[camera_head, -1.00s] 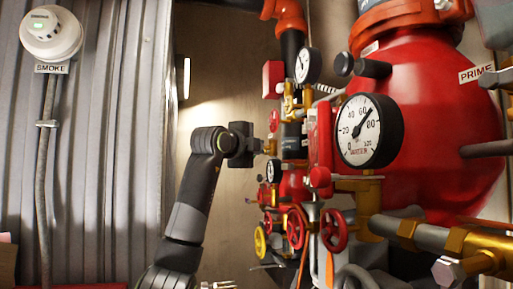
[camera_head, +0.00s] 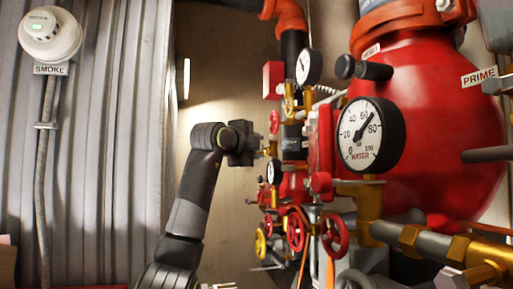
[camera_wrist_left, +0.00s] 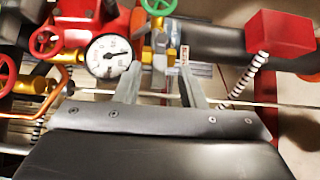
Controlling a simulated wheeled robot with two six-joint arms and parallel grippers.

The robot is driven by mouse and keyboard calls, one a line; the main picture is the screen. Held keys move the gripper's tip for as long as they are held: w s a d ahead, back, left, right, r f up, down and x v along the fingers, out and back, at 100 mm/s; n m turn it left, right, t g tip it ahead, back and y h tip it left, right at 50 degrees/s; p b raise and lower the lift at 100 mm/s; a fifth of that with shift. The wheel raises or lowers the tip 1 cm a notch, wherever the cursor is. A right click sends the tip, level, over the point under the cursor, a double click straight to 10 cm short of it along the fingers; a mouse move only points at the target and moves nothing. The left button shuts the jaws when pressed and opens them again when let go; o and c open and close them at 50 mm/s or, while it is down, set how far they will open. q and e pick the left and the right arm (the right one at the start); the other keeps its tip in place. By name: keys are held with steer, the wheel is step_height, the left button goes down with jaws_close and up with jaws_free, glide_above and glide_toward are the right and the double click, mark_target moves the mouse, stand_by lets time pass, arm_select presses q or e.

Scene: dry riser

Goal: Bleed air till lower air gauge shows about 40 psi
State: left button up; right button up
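The lower air gauge appears to be the small white dial (camera_head: 274,172) on the pipework, just below my left gripper (camera_head: 261,144). It also shows in the left wrist view (camera_wrist_left: 108,57), beside the fingers; its reading is too small to tell. In the left wrist view my left gripper (camera_wrist_left: 160,92) has its two fingers apart, with brass and silver fittings (camera_wrist_left: 160,50) beyond the gap. In the head view its tip is at or close to the brass fitting (camera_head: 270,149); contact cannot be told. My right gripper is not clearly visible.
A large WATER gauge (camera_head: 370,135) sits before the red vessel (camera_head: 440,120). An upper gauge (camera_head: 309,67) is above. Red handwheels (camera_head: 334,236) and a yellow one (camera_head: 261,243) crowd below. A corrugated wall (camera_head: 100,150) with a smoke detector (camera_head: 50,35) stands left.

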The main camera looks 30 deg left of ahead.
arm_select(q)
steer(key=s+d+b, duration=0.1)
steer(key=s+b, duration=0.7)
steer(key=s, duration=0.9)
steer(key=shift+s+d, duration=0.2)
steer(key=shift+r, duration=0.1)
